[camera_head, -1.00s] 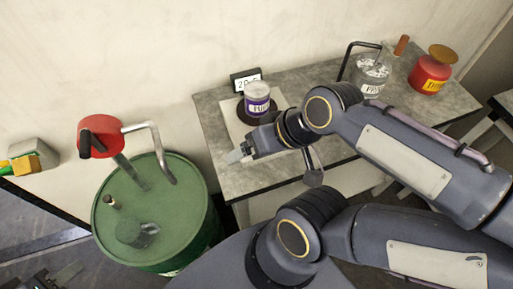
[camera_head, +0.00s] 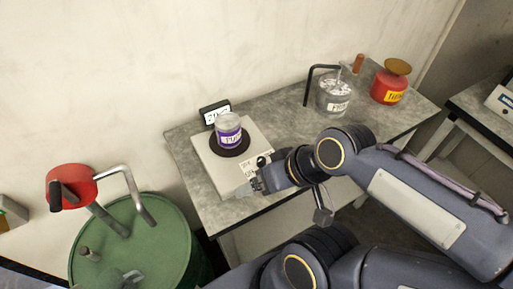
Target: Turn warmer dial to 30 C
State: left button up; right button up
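The warmer (camera_head: 207,155) is a pale flat box on the grey table, with a round black plate on top. A purple-labelled jar (camera_head: 229,131) stands upright on that plate. A small dark display (camera_head: 214,113) stands behind it; its digits are too blurred to read. My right gripper (camera_head: 247,188) is at the warmer's front right corner, by printed markings. A small dark knob-like part (camera_head: 262,160) shows just above the gripper; I cannot tell whether it is the dial. The finger gap is too small to judge, and contact is unclear. My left gripper is out of view.
A green drum (camera_head: 150,245) with a red-headed pump (camera_head: 72,186) stands left of the table. A clear labelled jar (camera_head: 335,97) and a red can (camera_head: 389,86) stand at the table's back right. The table middle (camera_head: 280,115) is clear.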

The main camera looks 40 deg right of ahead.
aim_at(261, 160)
jog(key=z, duration=1)
jog(key=l+u, duration=0.2)
jog(key=u, duration=0.2)
jog(key=k+l+u, duration=0.1)
jog(key=u, duration=0.35)
jog(key=k+l+u, duration=0.1)
jog(key=l+u, duration=0.15)
jog(key=u, duration=0.15)
